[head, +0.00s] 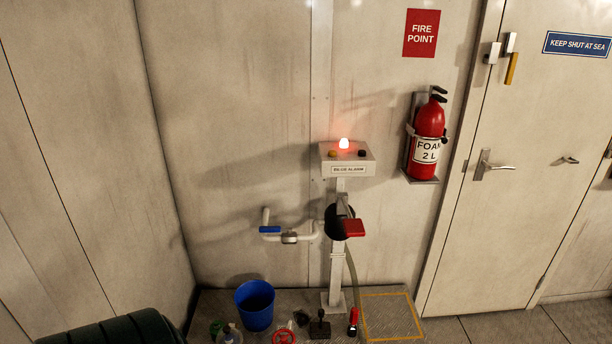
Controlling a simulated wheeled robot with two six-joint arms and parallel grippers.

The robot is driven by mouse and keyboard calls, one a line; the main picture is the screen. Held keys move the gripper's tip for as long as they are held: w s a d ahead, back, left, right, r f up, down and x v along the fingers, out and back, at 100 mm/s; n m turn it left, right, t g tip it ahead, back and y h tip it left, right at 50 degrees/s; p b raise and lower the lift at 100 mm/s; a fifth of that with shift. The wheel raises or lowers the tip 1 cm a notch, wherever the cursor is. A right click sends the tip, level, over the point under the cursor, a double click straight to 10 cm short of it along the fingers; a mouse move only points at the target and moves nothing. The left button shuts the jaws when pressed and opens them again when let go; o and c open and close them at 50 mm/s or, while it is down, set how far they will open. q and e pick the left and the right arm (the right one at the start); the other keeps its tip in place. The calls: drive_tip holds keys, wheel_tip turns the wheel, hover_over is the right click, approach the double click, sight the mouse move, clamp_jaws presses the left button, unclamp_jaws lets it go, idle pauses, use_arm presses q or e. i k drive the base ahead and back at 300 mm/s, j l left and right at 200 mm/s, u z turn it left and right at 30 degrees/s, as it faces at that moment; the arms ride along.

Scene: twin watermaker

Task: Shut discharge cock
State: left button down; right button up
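A white pipe (304,236) runs out from the wall to the left of a white post (338,268). It carries a grey fitting (289,238) and a blue lever handle (270,229), and its left end turns upward. A red handle or block (354,228) sticks out beside a dark round part on the post. No label says which of these is the discharge cock, and I cannot tell whether either is open or shut. Neither of my grippers is in view.
A bilge alarm box (347,164) with a lit red lamp tops the post. A blue bucket (255,304), a red handwheel (283,337) and small items stand below. A fire extinguisher (427,135) hangs beside a shut door (510,200). A dark green ribbed object (120,330) fills the lower left.

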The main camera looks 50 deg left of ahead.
sight(261, 228)
drive_tip(key=i+l+u, duration=0.3)
drive_tip(key=i+l, duration=0.3)
drive_tip(key=l+u, duration=0.1)
drive_tip(key=u, duration=1.7)
